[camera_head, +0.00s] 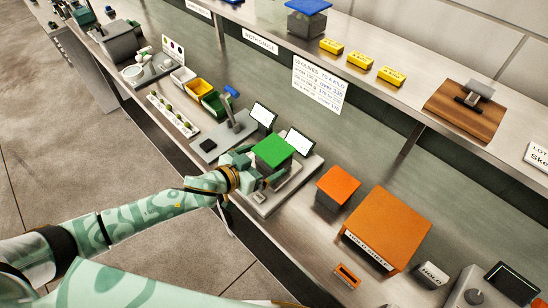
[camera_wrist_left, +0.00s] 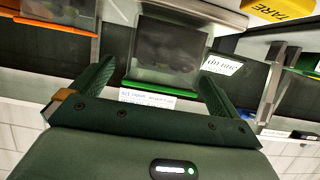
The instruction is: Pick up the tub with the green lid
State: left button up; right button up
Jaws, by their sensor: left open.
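The tub with the green lid (camera_head: 274,149) stands on a grey scale (camera_head: 263,209) in the middle of the bench. In the left wrist view the dark, see-through tub (camera_wrist_left: 168,50) appears upside down, its green lid edge (camera_wrist_left: 160,91) toward the gripper. My left gripper (camera_head: 261,166) is open at the near side of the tub. In the left wrist view its two fingers (camera_wrist_left: 158,72) lie either side of the tub. A small gap shows on the left; contact on the right is hard to tell. My right gripper is not in view.
An orange-lidded tub (camera_head: 339,184) and a larger orange box (camera_head: 388,229) stand to the right. Behind, a raised shelf holds a blue-lidded tub (camera_head: 307,22), yellow blocks (camera_head: 360,61) and a wooden board (camera_head: 465,109).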

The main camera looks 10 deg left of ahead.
pick_arm(q)
jog(key=b+x, duration=0.1)
jog(key=x, duration=0.4)
jog(key=shift+w+a+f, duration=0.1)
jog(key=shift+w+f, duration=0.1)
jog(key=shift+f, duration=0.05)
jog(key=c, duration=1)
jog(key=shift+r, duration=0.1)
